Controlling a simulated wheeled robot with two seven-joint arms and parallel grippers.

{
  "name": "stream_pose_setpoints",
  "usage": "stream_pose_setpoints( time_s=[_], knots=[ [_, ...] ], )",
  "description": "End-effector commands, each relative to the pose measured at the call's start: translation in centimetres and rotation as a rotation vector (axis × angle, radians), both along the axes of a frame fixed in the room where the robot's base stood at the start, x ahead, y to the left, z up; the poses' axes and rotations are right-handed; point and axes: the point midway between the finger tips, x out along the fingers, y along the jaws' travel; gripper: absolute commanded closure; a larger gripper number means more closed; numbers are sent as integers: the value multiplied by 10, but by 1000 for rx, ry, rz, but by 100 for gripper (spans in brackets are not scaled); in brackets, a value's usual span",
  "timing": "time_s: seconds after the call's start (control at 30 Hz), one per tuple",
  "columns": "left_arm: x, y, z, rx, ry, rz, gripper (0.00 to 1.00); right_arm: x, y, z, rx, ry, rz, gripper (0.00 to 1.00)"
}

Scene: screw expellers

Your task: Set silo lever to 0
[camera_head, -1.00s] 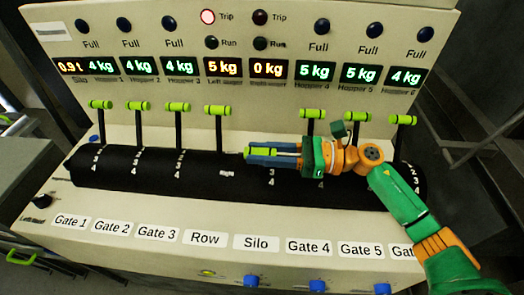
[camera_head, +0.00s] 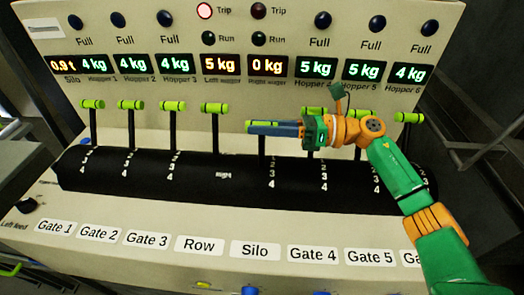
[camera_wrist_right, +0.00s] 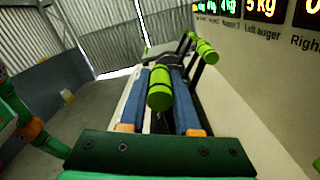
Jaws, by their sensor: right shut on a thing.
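The silo lever has a black rod (camera_head: 262,147) that rises from the black drum above the white Silo label (camera_head: 255,251). My right gripper (camera_head: 275,129) comes in from the right, with its blue fingers shut on the lever's green handle. In the right wrist view the green handle (camera_wrist_right: 160,92) lies between the blue fingers. The handle is partly hidden by the fingers in the head view. The lever stands up, with the numbers 2, 3 and 4 showing below it on the drum.
Other green-handled levers stand in the same row, such as the Row lever (camera_head: 213,108) to the left and the Gate 4 lever (camera_head: 314,111), partly behind my right gripper. Displays and lamps fill the panel (camera_head: 180,88) behind. A railing (camera_head: 475,150) is at the right.

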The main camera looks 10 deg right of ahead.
Motion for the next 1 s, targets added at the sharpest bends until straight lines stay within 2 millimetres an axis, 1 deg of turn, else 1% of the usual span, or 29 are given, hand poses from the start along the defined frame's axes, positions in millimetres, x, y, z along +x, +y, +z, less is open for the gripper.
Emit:
stream_pose_setpoints(
  time_s=[0.03, 0.1, 0.2, 0.4, 0.53, 0.7, 1.0],
  knots=[
    [0, 0, -16, 0, 0, 0, 50, 8, -2, -7, 13, 28, -2, 100],
    [0, 0, -26, 0, 0, 0, 50, 17, -5, -8, 30, 81, -1, 100],
    [0, 0, -39, 0, 0, 0, 50, 29, -9, -8, 50, 145, -1, 100],
    [0, 0, -58, 0, 0, 0, 50, 44, -14, -10, 77, 229, 0, 100],
    [0, 0, -67, 0, 0, 0, 50, 51, -16, -10, 88, 265, 0, 100],
    [0, 0, -73, 0, 0, 0, 50, 55, -18, -10, 96, 294, 1, 100],
    [0, 0, -74, 0, 0, 0, 50, 57, -18, -9, 98, 306, 0, 100]
  ],
)
